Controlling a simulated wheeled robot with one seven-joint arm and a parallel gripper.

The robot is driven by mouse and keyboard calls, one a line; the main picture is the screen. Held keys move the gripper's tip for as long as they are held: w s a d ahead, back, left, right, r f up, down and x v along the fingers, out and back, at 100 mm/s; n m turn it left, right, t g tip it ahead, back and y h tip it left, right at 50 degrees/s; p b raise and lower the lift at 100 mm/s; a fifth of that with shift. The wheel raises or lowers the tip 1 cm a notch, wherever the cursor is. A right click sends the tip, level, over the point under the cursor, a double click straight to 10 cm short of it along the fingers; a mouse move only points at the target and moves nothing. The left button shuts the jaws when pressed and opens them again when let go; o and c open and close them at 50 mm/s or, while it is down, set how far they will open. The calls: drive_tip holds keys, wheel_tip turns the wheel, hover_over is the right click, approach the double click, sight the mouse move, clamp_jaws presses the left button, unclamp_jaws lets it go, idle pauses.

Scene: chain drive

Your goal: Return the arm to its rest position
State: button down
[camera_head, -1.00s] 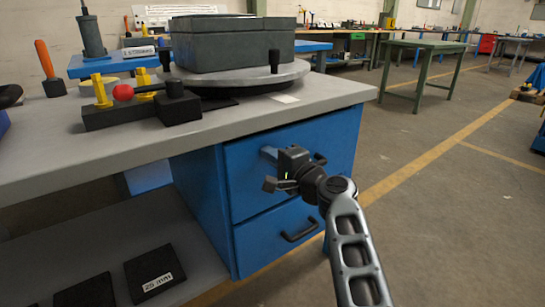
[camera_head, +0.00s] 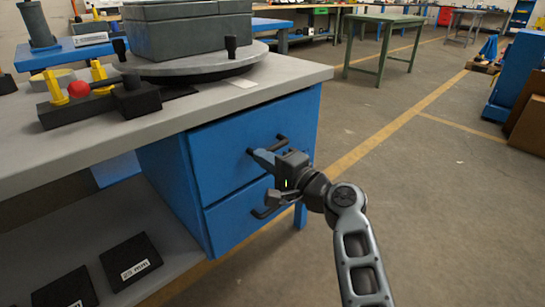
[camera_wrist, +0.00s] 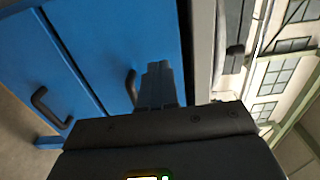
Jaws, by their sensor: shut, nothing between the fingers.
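My gripper (camera_head: 262,160) is in front of the blue drawer unit under the grey workbench, close to the upper drawer's black handle (camera_head: 280,146). Its fingers are shut with nothing between them. In the wrist view the shut fingers (camera_wrist: 157,84) point at the blue drawer front, just beside a black handle (camera_wrist: 131,86). I cannot tell whether they touch it. My arm reaches in from the lower right of the head view.
The grey workbench (camera_head: 190,112) carries a round turntable with a grey box (camera_head: 190,35) and a black fixture with a red knob (camera_head: 79,90). The lower drawer's handle (camera_head: 268,208) is below my gripper. Open floor (camera_head: 420,210) lies to the right. Blue and brown panels stand at the far right.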

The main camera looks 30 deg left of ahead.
drive_tip(key=s+d+f+m+t+h, duration=0.1)
drive_tip(key=s+d+f+t+h, duration=0.3)
drive_tip(key=d+f, duration=0.6)
drive_tip(key=s+d+f+t+h, duration=0.1)
drive_tip(key=s+d+f+h, duration=0.2)
drive_tip(key=s+d+f, duration=0.55)
drive_tip(key=s+d+f+t+h, duration=0.1)
drive_tip(key=s+d+f+h, duration=0.15)
drive_tip(key=s+d, duration=0.6)
drive_tip(key=s+d+f+t+h, duration=0.1)
drive_tip(key=s+d+h, duration=0.35)
drive_tip(key=d, duration=0.75)
drive_tip(key=s+d+r+n+t+h, duration=0.15)
drive_tip(key=s+d+r, duration=0.25)
drive_tip(key=s+r, duration=0.6)
drive_tip(key=s+d+r+n+h, duration=0.2)
drive_tip(key=s+d+r+n, duration=0.15)
drive_tip(key=s+r, duration=0.6)
wheel_tip(320, 180, up, 22)
drive_tip(key=s+p, duration=0.2)
drive_tip(key=p, duration=2.2)
drive_tip(key=shift+s+d, duration=0.25)
drive_tip(key=shift+d, duration=0.05)
